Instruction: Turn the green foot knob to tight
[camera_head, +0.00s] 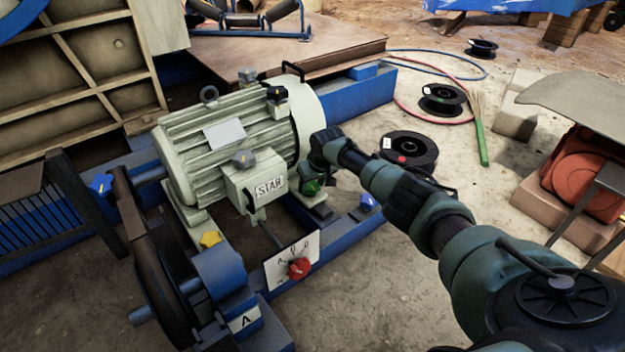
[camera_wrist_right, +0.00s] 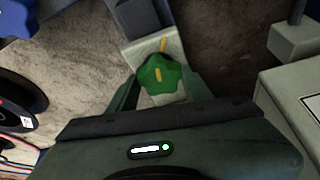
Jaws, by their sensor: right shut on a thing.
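The green foot knob (camera_head: 311,187) sits at the near right foot of the grey motor (camera_head: 235,140). In the right wrist view the green knob (camera_wrist_right: 160,75) is star-shaped with a yellow mark on top, and another yellow mark lies on the pale foot plate (camera_wrist_right: 140,48) beyond it. The two marks look close to lined up. My right gripper (camera_head: 318,172) reaches in from the right and is shut on the knob; its fingers (camera_wrist_right: 158,92) flank the knob in the wrist view. My left gripper is not in view.
A yellow knob (camera_head: 209,239), blue knobs (camera_head: 101,184) and a red knob (camera_head: 299,268) on a marked plate (camera_head: 283,262) are around the motor. The terminal box (camera_head: 258,187) is close to my right gripper. Cable reels (camera_head: 409,149) lie on the floor behind my arm.

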